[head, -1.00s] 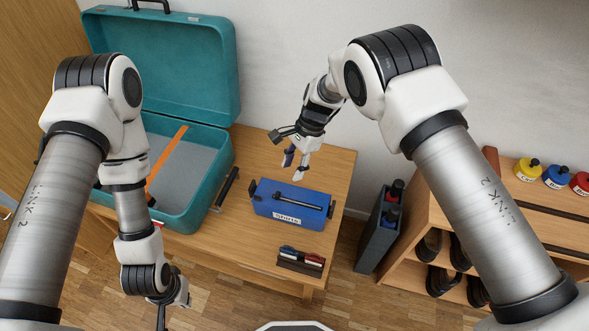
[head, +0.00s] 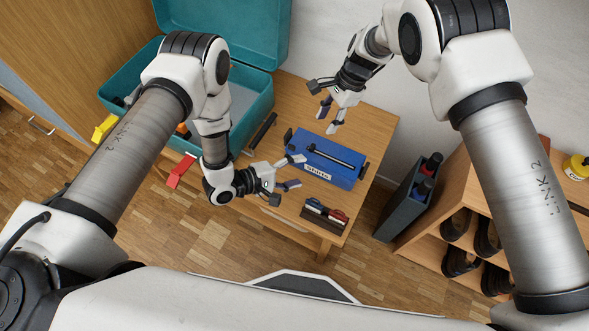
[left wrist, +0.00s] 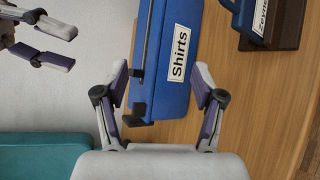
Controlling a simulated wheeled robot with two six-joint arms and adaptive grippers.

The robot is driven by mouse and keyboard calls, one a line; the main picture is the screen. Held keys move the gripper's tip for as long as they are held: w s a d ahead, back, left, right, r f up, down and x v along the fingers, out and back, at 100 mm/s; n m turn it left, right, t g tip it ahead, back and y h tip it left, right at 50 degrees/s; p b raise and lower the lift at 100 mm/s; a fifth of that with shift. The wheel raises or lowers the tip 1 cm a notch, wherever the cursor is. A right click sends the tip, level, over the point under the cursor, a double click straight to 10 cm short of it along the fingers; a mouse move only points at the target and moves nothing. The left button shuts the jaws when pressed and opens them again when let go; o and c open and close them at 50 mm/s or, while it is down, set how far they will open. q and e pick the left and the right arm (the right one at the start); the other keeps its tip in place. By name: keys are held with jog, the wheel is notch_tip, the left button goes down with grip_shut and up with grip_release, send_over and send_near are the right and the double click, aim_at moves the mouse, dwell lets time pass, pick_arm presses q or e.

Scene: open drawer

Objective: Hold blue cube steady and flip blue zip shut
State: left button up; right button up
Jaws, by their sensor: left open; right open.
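The blue cube (head: 342,176) is a box lying on the wooden table, with a white label reading "Shirts" (left wrist: 180,52). A dark strip (head: 338,156) runs along its top, and dark blocks stand at both ends; I cannot tell which part is the zip. My left gripper (head: 296,172) is open at the cube's left end, and in the left wrist view its spread fingers (left wrist: 163,72) frame that end; contact is unclear. My right gripper (head: 328,120) is open and empty, above the table behind the cube. It also shows at the upper left of the left wrist view (left wrist: 72,47).
An open teal case (head: 262,100) stands left of the cube, with a dark bar (head: 263,131) between. A dark grey bin (head: 399,209) and wooden shelf (head: 437,232) stand to the right.

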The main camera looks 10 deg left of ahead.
aim_at(321, 167)
pick_arm(q)
jog(key=x, duration=0.7)
jog(key=shift+d+f, duration=0.2)
grip_shut()
jog(key=shift+s+a, duration=0.1)
jog(key=shift+s, duration=0.1)
dwell(0.6)
